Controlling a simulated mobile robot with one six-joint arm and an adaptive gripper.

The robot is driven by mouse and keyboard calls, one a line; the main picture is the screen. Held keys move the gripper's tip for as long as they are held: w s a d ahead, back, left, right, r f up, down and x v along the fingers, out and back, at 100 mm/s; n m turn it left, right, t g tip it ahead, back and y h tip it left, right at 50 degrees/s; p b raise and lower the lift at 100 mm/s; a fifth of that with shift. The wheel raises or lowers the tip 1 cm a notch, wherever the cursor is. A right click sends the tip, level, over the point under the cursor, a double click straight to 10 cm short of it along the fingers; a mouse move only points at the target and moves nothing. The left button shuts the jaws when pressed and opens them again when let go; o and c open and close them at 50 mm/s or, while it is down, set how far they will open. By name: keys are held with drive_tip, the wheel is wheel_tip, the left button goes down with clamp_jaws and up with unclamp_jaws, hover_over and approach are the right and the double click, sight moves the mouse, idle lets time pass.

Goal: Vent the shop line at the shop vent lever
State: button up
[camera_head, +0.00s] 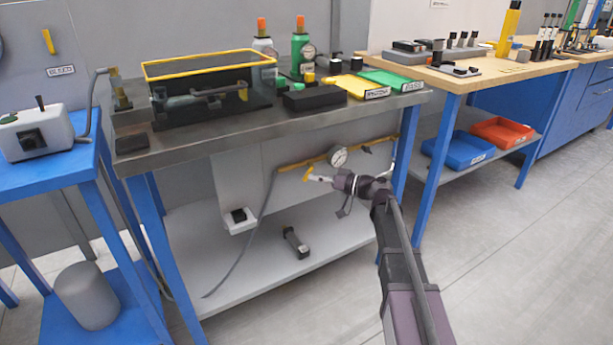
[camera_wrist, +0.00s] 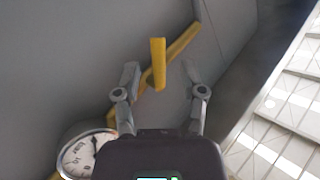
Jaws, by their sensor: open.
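A yellow lever (camera_head: 308,174) stands out at the yellow pipe (camera_head: 292,166) under the dark-topped workbench. It has no readable label, so I take it as the shop vent lever by its place on the line. My gripper (camera_head: 319,179) is close beside it in the head view. In the wrist view my gripper (camera_wrist: 161,74) is open, and the yellow lever (camera_wrist: 158,63) shows between its two fingers, with a visible gap on each side. I cannot tell how deep the lever sits between them. A round gauge (camera_head: 338,156) is on the same pipe; it also shows in the wrist view (camera_wrist: 88,153).
The bench top (camera_head: 215,124) is above the pipe and its lower shelf (camera_head: 240,276) below. A grey hose (camera_head: 243,241) hangs from the pipe's left end. A black part (camera_head: 296,243) lies on the shelf. A blue bench leg (camera_head: 405,158) is close right of my wrist.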

sight(307, 175)
drive_tip(key=shift+x, duration=1.55)
